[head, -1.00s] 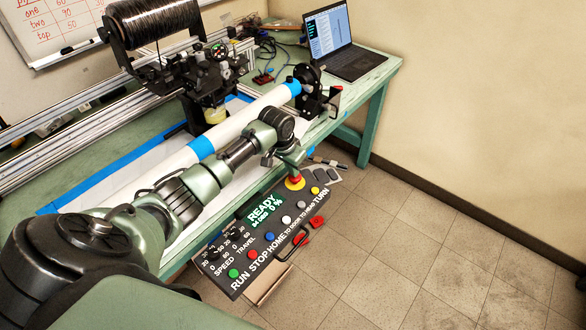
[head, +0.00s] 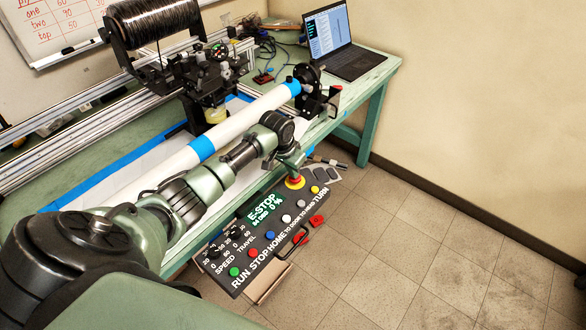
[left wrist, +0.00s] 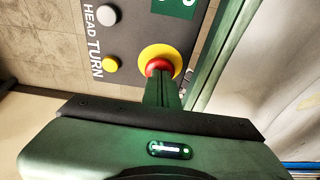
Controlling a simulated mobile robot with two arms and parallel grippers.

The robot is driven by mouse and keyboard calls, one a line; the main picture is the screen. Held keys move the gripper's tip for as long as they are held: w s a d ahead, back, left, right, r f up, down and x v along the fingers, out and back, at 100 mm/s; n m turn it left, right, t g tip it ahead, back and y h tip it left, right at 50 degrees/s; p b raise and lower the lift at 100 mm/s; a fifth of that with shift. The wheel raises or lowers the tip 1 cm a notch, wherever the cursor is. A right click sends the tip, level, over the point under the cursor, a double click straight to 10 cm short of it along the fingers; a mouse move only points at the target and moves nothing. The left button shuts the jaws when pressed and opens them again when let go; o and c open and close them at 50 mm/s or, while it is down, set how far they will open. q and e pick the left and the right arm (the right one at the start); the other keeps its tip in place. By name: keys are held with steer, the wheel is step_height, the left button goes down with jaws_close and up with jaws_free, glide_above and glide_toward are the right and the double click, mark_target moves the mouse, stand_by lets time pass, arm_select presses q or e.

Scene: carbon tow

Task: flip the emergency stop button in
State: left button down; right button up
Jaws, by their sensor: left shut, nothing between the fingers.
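The emergency stop button (head: 295,183) is a red knob on a yellow disc at the far end of the dark control panel (head: 240,278). It also shows in the left wrist view (left wrist: 158,64). My left gripper (head: 296,174) is shut and empty, with its fingertips at the red knob, which they partly cover. In the left wrist view the fingers (left wrist: 162,85) look to be touching the knob. My right gripper is not in view.
A white tube with blue bands (head: 230,130) lies along the green bench behind my left arm. A laptop (head: 335,40) stands at the bench's far end. The floor to the right is clear.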

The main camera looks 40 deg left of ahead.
arm_select(q)
step_height(320, 180, up, 4)
steer(key=p, duration=0.4)
steer(key=shift+r, duration=0.15)
steer(key=b+v, duration=0.1)
steer(key=v, duration=0.8)
steer(key=shift+r, duration=0.35)
steer(key=shift+s, duration=0.1)
